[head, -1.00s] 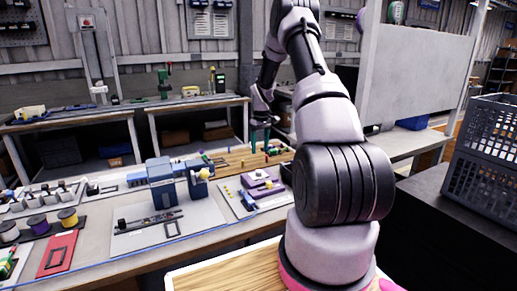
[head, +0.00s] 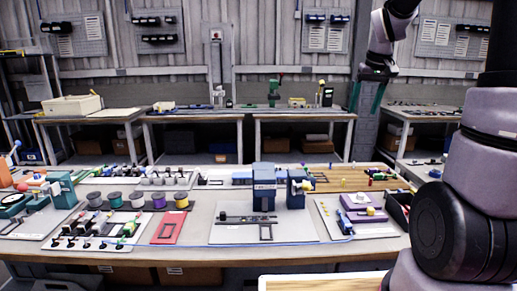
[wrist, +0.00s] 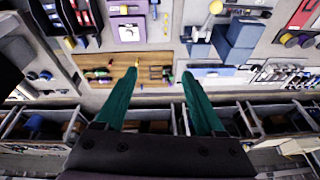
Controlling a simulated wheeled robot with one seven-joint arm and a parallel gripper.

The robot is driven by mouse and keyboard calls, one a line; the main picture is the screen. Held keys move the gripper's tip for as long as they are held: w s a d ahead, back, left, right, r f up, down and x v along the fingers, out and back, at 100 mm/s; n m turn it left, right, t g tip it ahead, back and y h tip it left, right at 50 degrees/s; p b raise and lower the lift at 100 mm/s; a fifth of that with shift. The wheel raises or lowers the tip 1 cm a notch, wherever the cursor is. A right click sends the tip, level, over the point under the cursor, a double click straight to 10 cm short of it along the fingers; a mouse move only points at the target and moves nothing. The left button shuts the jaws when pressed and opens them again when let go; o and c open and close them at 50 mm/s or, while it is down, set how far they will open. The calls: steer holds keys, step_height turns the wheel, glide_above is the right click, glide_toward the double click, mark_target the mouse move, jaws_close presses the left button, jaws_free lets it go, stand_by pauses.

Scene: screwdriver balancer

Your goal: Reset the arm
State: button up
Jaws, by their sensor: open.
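My gripper (head: 367,104) is raised at the upper right of the head view, well above the workbench (head: 190,240), with its two teal fingers pointing down. In the wrist view the fingers of my gripper (wrist: 159,76) are spread wide, with nothing between them. Below them lies the wooden board (wrist: 122,63) with several small screwdriver-like pieces. The same wooden board (head: 335,184) shows at the bench's back right in the head view. My arm fills the right edge there, and part of it is out of frame.
A blue machine (head: 264,190) stands mid-bench, with several thread spools (head: 159,198) and a red plate (head: 169,228) to its left. A purple fixture (head: 357,205) is to its right. A second bench (head: 195,116) stands behind. The space around my raised gripper looks clear.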

steer(key=s+a+r+m+t, duration=0.1)
steer(key=s+a+r, duration=0.1)
steer(key=s, duration=0.5)
steer(key=s+a+r+m+t+y, duration=0.1)
steer(key=s+a, duration=0.1)
steer(key=s, duration=0.5)
steer(key=s+a+r+m+t, duration=0.1)
steer(key=s+a+r, duration=0.1)
steer(key=s, duration=0.6)
steer(key=shift+a+r+t+y, duration=0.3)
steer(key=shift+a+r, duration=0.05)
steer(key=shift+a, duration=0.25)
